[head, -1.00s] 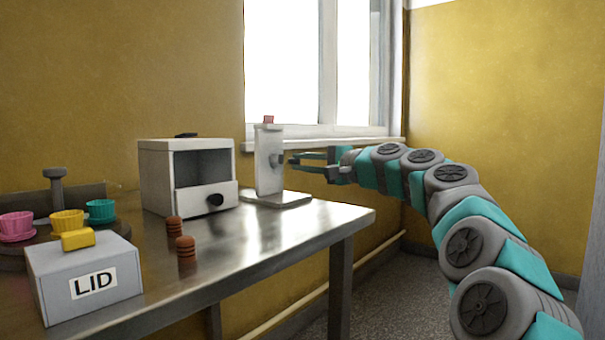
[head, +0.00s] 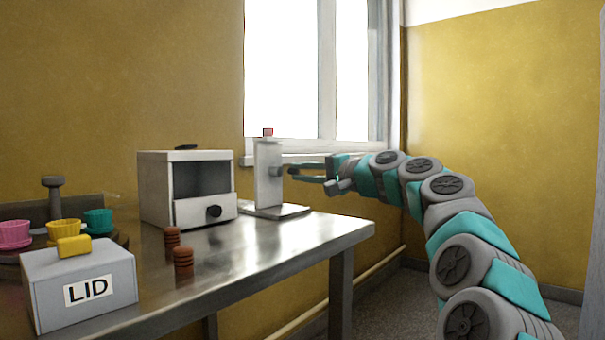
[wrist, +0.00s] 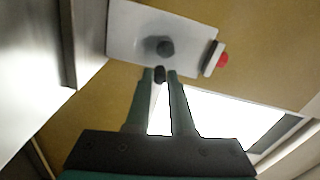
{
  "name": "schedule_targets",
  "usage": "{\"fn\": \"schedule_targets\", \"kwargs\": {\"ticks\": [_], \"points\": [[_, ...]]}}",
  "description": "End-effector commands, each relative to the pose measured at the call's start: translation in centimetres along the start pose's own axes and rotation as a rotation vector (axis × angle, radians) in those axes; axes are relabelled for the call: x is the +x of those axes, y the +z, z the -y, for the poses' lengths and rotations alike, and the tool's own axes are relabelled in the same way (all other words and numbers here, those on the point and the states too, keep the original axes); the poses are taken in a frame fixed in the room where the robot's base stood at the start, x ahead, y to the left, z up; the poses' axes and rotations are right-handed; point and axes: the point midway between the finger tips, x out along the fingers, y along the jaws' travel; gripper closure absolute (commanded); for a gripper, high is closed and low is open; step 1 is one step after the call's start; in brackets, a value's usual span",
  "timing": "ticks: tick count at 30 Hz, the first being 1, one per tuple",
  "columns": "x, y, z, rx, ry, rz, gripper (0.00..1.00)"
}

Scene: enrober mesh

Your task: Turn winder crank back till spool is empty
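The winder (head: 268,175) is a pale upright stand on a flat base at the table's right end, with a small red piece (head: 268,132) on top. The wrist view shows its face (wrist: 130,35) with a dark round hub (wrist: 163,47). The crank handle (wrist: 160,75) is a small dark knob just below the hub in that view. My gripper (wrist: 161,76) has a fingertip close on each side of this knob and appears shut on it. In the head view my gripper (head: 289,172) reaches the winder from the right. The spool and any wound material cannot be made out.
A white box with an open front and dark-knobbed drawer (head: 190,210) stands left of the winder. Two ribbed brown pieces (head: 183,262), a grey LID box (head: 80,285) and coloured cups (head: 64,232) are further left. The metal table's (head: 290,250) front right is clear.

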Motion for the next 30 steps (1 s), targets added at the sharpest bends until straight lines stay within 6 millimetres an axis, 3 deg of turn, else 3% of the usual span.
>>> {"fn": "schedule_targets", "kwargs": {"ticks": [1,7,20,30], "points": [[0.0,0.0,0.0,0.0,0.0,0.0,0.72],[0.0,0.0,0.0,0.0,0.0,0.0,0.5],[-0.7,-0.1,0.1,0.0,-0.001,-0.002,0.5],[-4.7,-0.1,0.1,0.002,-0.002,-0.002,0.5]]}}
